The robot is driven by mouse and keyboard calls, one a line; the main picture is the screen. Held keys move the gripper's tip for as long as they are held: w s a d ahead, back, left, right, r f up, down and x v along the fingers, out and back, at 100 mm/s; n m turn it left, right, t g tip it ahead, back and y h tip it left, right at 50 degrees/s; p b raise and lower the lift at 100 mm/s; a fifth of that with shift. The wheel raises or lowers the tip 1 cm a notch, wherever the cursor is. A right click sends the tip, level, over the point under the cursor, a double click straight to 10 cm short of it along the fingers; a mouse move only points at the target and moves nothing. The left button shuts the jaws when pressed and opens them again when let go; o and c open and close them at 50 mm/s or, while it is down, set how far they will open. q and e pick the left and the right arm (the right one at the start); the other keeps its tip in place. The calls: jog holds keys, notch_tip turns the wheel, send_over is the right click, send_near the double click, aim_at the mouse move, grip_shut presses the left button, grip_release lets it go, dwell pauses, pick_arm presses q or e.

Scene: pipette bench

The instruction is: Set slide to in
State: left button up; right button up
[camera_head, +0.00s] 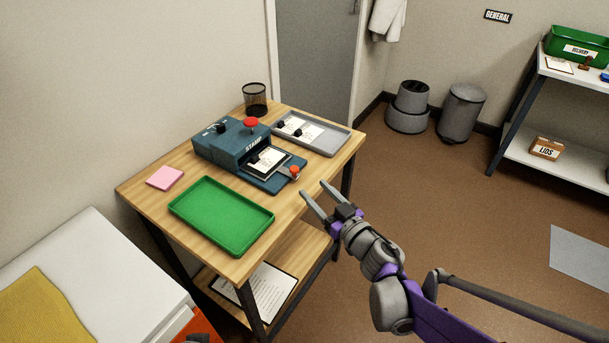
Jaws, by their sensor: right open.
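A blue stamp machine (222,143) stands on the wooden table, with a red button on top. Its slide (286,181) extends from the front toward the lower right, carrying a white card with a dark clip or block (268,160). A small red knob (294,170) stands at the slide's outer right end. My right gripper (313,188) is open and empty, just right of and below the red knob, over the table's front edge. Its fingers point up and left toward the slide and look apart from it.
A green tray (185,209) lies in front of the machine, with a pink pad (165,178) to its left. A grey tray (340,138) with cards lies behind the slide. A mesh cup (255,100) stands at the back.

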aim_at(296, 170)
jog(key=x, duration=0.8)
jog(key=shift+w, duration=0.15)
grip_shut()
dwell(1.1)
